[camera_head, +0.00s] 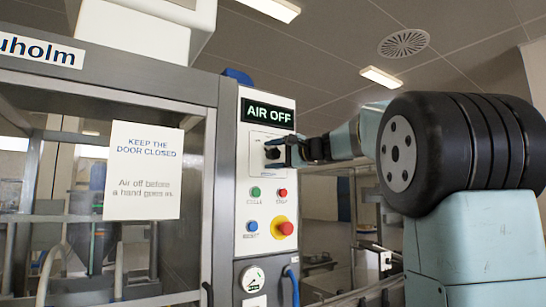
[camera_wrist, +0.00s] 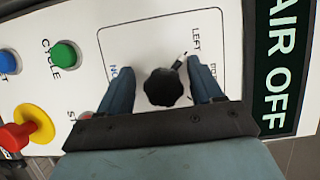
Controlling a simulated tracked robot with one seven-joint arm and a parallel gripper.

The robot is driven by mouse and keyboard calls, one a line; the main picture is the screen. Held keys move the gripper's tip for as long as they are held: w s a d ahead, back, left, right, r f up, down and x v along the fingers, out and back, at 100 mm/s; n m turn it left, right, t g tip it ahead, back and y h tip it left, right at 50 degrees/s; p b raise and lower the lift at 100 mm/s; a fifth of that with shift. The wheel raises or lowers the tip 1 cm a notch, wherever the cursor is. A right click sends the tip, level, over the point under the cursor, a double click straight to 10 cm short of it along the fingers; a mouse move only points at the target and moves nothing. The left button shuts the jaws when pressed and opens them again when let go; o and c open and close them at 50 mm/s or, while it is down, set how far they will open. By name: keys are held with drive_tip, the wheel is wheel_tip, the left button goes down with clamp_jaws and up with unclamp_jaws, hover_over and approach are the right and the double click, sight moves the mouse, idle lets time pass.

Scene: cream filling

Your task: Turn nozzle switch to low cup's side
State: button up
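The nozzle switch is a black round knob (camera_wrist: 163,88) on a white plate with a thin outlined frame. Its small white pointer tip is toward the word LEFT. Other labels around it are partly hidden by my fingers. In the head view the knob (camera_head: 271,153) sits below the AIR OFF sign, partly covered by my gripper (camera_head: 284,152). In the wrist view my gripper (camera_wrist: 159,70) is open, with one blue finger on each side of the knob and a visible gap at both sides. No cup can be made out clearly.
Below the switch are a green button (camera_head: 255,192), a red button (camera_head: 282,192), a blue button (camera_head: 252,226) and a red emergency knob on yellow (camera_head: 286,228). The AIR OFF sign (camera_head: 268,113) is lit above. A glazed door with a notice (camera_head: 143,170) stands left.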

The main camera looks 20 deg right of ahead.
drive_tip(key=shift+d, duration=0.1)
drive_tip(key=v, duration=1.3)
drive_tip(key=shift+s+f, duration=0.15)
drive_tip(key=shift+s, duration=0.2)
drive_tip(key=shift+d, duration=0.15)
